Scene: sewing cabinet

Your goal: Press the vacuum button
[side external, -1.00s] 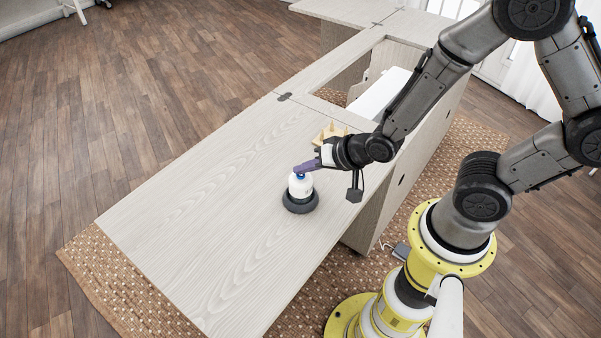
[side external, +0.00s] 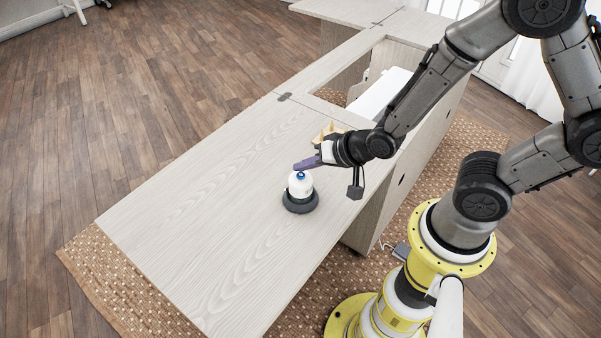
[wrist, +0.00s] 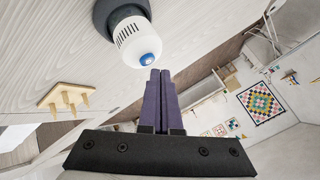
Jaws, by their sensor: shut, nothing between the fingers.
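The vacuum (side external: 300,187) is a white rounded body on a dark grey round base, standing upright on the pale wooden table top. Its blue button (side external: 301,175) is on top and uncovered. My gripper (side external: 296,168) has purple fingers, shut and empty, just above and behind the button in the side view. In the wrist view the two fingers (wrist: 160,74) lie side by side, their tips a little below the blue button (wrist: 150,59) in the picture. A small gap shows between tips and button. The vacuum's white body (wrist: 130,40) shows vents there.
A wooden piece with several pegs (wrist: 66,98) stands on the table (side external: 180,220) beside my gripper. The table's left part is clear. An opening in the cabinet top (side external: 352,75) lies farther back.

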